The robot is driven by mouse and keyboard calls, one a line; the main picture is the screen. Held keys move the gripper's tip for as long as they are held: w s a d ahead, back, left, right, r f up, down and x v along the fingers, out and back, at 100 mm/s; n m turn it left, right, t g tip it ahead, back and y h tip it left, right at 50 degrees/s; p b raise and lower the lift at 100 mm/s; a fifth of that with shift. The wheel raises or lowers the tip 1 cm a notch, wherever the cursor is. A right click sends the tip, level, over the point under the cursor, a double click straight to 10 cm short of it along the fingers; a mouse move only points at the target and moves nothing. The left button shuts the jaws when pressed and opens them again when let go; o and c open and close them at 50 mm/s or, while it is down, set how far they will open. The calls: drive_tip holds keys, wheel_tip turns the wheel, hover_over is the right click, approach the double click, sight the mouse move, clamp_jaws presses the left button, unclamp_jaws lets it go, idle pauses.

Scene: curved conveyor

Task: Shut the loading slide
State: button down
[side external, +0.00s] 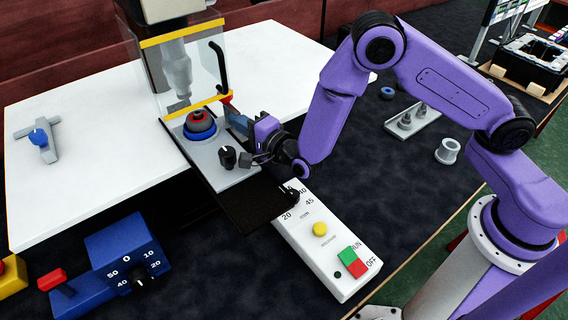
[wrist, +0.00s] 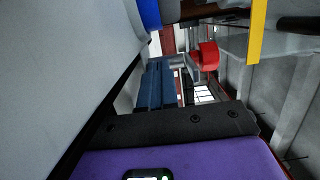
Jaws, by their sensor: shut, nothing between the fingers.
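The loading slide (side external: 236,177) is a grey plate on a dark rail (side external: 255,206) in front of the press. It carries a blue ring with a dark and red round part (side external: 200,122) and has a black knob (side external: 228,157) near its front end. The part sits in front of the clear guard, whose lower edge is yellow. My gripper (side external: 236,122) is shut and empty, just right of the round part, above the slide's right edge. Whether it touches the slide or part is unclear. In the wrist view, my gripper's blue fingers (wrist: 157,84) sit beside a large grey surface.
The clear guard (side external: 190,65) has yellow strips and a black handle (side external: 219,66). A red piece (side external: 227,100) is close behind my gripper. A white control box (side external: 325,240) stands at front right, a blue dial box (side external: 122,258) at left. The white table (side external: 85,110) is mostly clear.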

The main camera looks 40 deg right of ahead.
drive_tip(key=shift+w, duration=0.65)
